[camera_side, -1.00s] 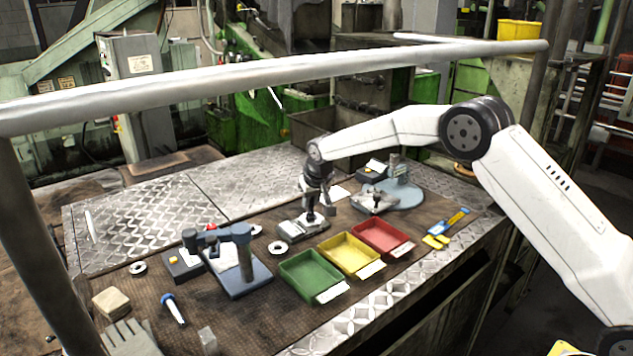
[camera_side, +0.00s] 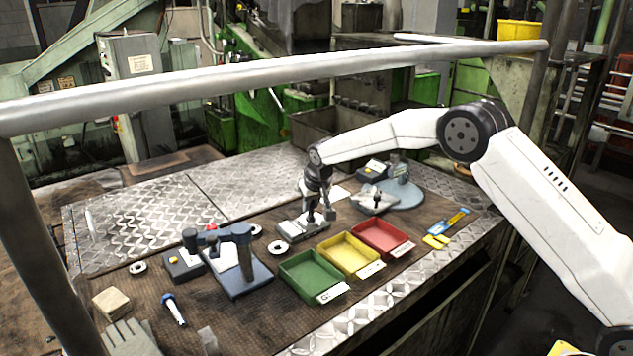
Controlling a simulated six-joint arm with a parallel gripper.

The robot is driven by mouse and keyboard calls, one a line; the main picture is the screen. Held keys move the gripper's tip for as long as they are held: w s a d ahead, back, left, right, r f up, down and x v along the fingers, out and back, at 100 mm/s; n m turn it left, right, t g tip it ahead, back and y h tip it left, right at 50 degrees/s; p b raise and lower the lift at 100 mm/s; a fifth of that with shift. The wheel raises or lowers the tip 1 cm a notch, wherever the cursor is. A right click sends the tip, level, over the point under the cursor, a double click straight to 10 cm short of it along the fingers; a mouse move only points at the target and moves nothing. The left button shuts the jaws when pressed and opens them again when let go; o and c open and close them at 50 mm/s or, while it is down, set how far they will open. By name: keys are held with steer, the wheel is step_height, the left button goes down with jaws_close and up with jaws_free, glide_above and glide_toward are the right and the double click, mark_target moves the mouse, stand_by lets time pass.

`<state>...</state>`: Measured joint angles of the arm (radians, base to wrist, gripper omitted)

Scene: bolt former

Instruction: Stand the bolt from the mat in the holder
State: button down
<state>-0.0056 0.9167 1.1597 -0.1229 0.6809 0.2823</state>
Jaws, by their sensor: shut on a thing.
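My gripper (camera_side: 319,211) points down over a grey metal block (camera_side: 303,230) that looks like the holder, near the middle of the bench. It is shut on a small dark upright piece, which looks like the bolt (camera_side: 311,214). The bolt's lower end meets or hovers just over the block's top; I cannot tell whether it is seated in it. The fingers hide part of the bolt. The brown mat (camera_side: 215,318) lies beneath the block and the other bench items.
Green (camera_side: 310,278), yellow (camera_side: 348,255) and red (camera_side: 382,238) trays stand in front. A blue-grey fixture (camera_side: 240,275) stands left. Another grey block (camera_side: 376,199) with a dark post and a round blue base (camera_side: 405,196) are right. A railing (camera_side: 250,75) crosses the near view.

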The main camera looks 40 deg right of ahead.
steer(key=shift+c, duration=2.4)
jaws_free()
steer(key=v, duration=0.7)
steer(key=shift+r, duration=0.35)
steer(key=shift+s, duration=0.15)
steer(key=shift+s, duration=0.1)
steer(key=s+f+n+g, duration=0.1)
steer(key=s+f, duration=0.2)
steer(key=s, duration=1.3)
steer(key=s+f+n+g, duration=0.1)
steer(key=s+f, duration=0.2)
steer(key=s, duration=1.4)
steer(key=shift+s+a+f+y, duration=0.15)
steer(key=shift+s+a+y, duration=0.1)
steer(key=shift+s+y, duration=0.15)
